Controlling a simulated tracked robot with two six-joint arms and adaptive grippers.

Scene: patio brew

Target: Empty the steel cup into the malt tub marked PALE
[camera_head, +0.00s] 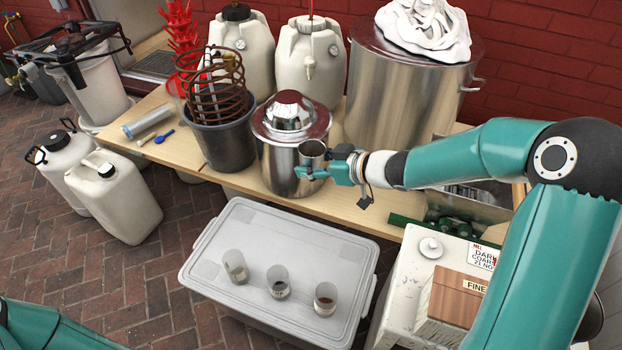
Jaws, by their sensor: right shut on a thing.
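My right gripper (322,174) is shut on the steel cup (313,152), a small grey metal cup. It holds the cup upright, in front of a lidded steel pot (283,165) at the table's front edge. I cannot see what is in the cup. Three small translucent tubs stand in a row on a grey bin lid below: a left tub (236,267), a middle tub (279,282) with dark contents, and a right tub (326,299) with brownish contents. I cannot read PALE on any of them. Only part of my left arm shows at the lower left; its gripper is out of view.
The grey storage bin (225,285) stands before the wooden table (235,187). A black bucket with a copper coil (222,140) is left of the pot. A large steel kettle (400,105) stands behind. A white mill box (420,275) with labels is at the right. White jugs (115,195) stand left.

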